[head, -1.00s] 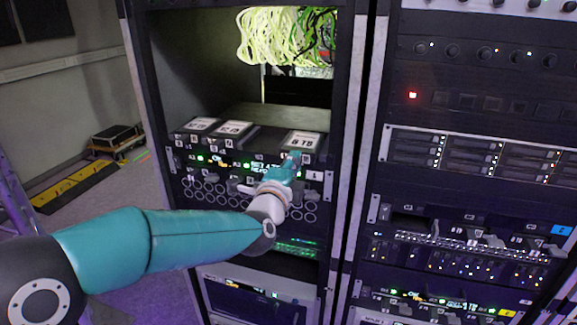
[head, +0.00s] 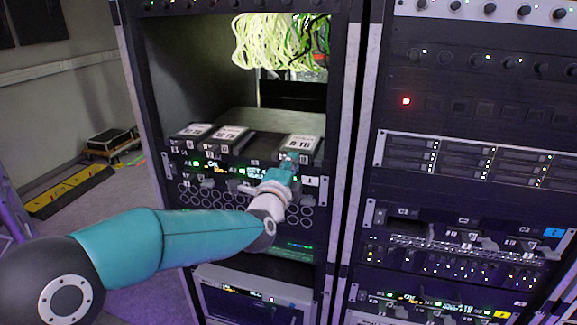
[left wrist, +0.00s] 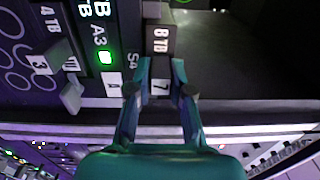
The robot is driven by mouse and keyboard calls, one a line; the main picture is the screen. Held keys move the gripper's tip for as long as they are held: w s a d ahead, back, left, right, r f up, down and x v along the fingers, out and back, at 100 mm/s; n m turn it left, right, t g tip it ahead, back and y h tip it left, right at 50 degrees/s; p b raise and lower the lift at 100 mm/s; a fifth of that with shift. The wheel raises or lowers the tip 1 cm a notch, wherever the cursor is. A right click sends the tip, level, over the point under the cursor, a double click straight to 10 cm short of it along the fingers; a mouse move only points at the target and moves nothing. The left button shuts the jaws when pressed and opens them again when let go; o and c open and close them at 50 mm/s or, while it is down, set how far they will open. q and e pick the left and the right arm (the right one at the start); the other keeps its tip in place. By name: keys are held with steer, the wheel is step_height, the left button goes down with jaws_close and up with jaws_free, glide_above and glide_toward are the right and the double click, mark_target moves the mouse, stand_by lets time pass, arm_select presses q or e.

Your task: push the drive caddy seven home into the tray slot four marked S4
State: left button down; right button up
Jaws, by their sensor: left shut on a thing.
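Drive caddy seven (left wrist: 161,40) is a dark block with a white 8 TB label and a white 7 on its front. Its labelled top also shows in the head view (head: 302,144), at the right end of the tray. My left gripper (head: 289,166) is at its front; in the left wrist view its teal fingers (left wrist: 160,78) are shut on the caddy, one on each side. The S4 mark (left wrist: 132,60) is on the tray front just left of the caddy. The slot is hidden behind the caddy, so its depth cannot be told. My right gripper is not in view.
Other caddies (head: 230,136) sit at the left of the same tray. Levers (left wrist: 70,92) stick out beside my fingers. A cable bundle (head: 280,45) hangs above the tray. A second rack (head: 455,165) stands close on the right.

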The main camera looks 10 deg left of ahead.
arm_select(q)
steer(key=shift+w+r, duration=0.1)
steer(key=shift+w, duration=0.2)
steer(key=c, duration=1)
jaws_free()
steer(key=shift+o, duration=0.2)
steer(key=shift+f, duration=0.2)
steer(key=shift+s, duration=0.15)
steer(key=s, duration=1.1)
steer(key=shift+s+a, duration=0.25)
steer(key=shift+s, duration=0.1)
steer(key=shift+f, duration=0.1)
